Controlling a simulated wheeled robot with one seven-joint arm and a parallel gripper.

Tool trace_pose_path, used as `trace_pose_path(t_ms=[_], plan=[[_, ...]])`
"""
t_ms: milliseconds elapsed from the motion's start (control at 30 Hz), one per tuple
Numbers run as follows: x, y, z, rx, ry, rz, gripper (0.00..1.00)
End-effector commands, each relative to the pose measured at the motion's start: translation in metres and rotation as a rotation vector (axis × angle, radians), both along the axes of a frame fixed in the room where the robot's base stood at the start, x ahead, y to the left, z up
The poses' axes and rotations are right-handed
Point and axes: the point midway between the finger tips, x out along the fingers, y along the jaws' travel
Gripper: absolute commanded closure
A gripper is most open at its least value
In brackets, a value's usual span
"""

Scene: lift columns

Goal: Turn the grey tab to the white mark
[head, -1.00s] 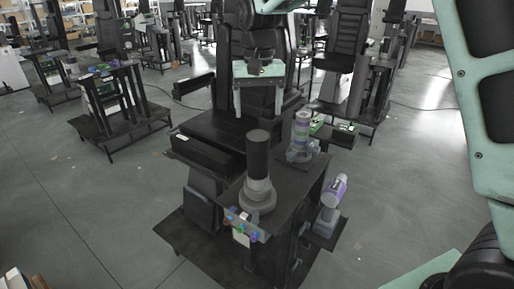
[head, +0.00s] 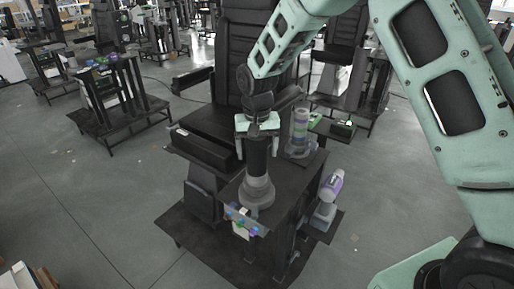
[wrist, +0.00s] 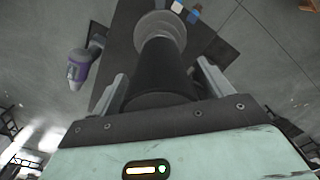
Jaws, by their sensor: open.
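A black upright cylinder (head: 257,158) stands on a stepped grey base (head: 257,192) on the dark stand. In the wrist view the black cylinder (wrist: 160,68) runs between my two fingers, with its grey base (wrist: 160,32) beyond. My gripper (head: 257,153) is pale green with grey fingers. It is open and points down around the cylinder's upper part, with a finger on each side (wrist: 161,72). Gaps show beside the cylinder in the wrist view. I cannot make out a distinct grey tab or a white mark.
A purple and white tool (head: 330,188) sits lower right. Small blue, red and green knobs (head: 242,220) line the front edge. A black chair (head: 242,60) rises behind. Open floor (head: 90,200) lies left.

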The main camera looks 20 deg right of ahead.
Motion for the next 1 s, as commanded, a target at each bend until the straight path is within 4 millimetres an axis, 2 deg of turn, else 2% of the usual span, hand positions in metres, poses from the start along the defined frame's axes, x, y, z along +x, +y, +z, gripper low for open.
trace_pose_path(t_ms=[100,300,333,633,1000], plan=[[-0.0001,0.0,0.0,0.0,0.0,0.0,0.24],[-0.0001,0.0,0.0003,0.0,0.0,0.0,0.8],[-0.0001,0.0,0.0003,0.0,0.0,0.0,0.84],[-0.0001,0.0006,0.0002,0.0,0.001,-0.053,0.84],[0.0004,0.0008,0.0006,-0.001,0.001,-0.292,0.84]])
